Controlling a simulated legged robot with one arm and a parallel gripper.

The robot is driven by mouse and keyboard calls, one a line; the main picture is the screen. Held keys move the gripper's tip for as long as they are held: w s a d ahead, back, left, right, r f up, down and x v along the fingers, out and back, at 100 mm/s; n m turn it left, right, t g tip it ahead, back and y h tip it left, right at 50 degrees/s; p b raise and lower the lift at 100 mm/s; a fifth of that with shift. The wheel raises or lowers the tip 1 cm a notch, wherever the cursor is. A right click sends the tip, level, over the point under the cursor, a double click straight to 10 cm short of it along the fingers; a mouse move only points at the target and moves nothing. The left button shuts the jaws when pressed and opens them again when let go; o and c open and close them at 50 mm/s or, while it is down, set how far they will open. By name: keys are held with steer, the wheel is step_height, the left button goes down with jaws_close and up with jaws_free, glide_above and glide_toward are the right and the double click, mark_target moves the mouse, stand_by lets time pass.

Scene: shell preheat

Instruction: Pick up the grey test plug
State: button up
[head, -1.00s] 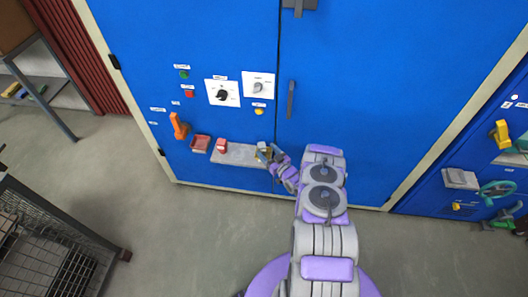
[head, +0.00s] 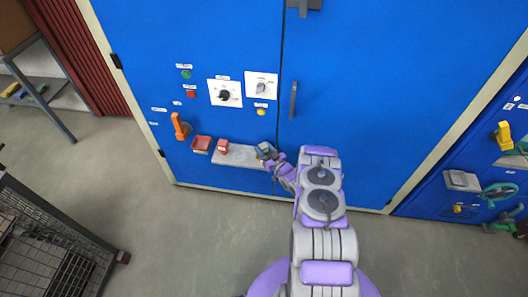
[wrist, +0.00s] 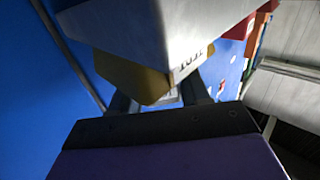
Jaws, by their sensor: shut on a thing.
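The grey test plug (head: 265,148) is at the right end of the grey ledge on the blue cabinet. My gripper (head: 269,155) is at the plug and shut on it. In the wrist view the plug's pale grey body (wrist: 170,25) fills the top, with a dull yellow part (wrist: 145,78) and a small lettered label below. The dark fingers of my gripper (wrist: 160,98) lie on either side of the yellow part. I cannot tell whether the plug is clear of the ledge.
The grey ledge (head: 240,158) carries a red block (head: 222,146). A red tray (head: 201,144) and an orange handle (head: 180,127) are left of it. Knobs and buttons sit above. A vertical door handle (head: 293,99) is to the right. A wire cart (head: 55,245) stands lower left.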

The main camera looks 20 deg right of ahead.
steer(key=shift+d, duration=0.1)
steer(key=shift+c, duration=1.2)
steer(key=shift+d, duration=0.15)
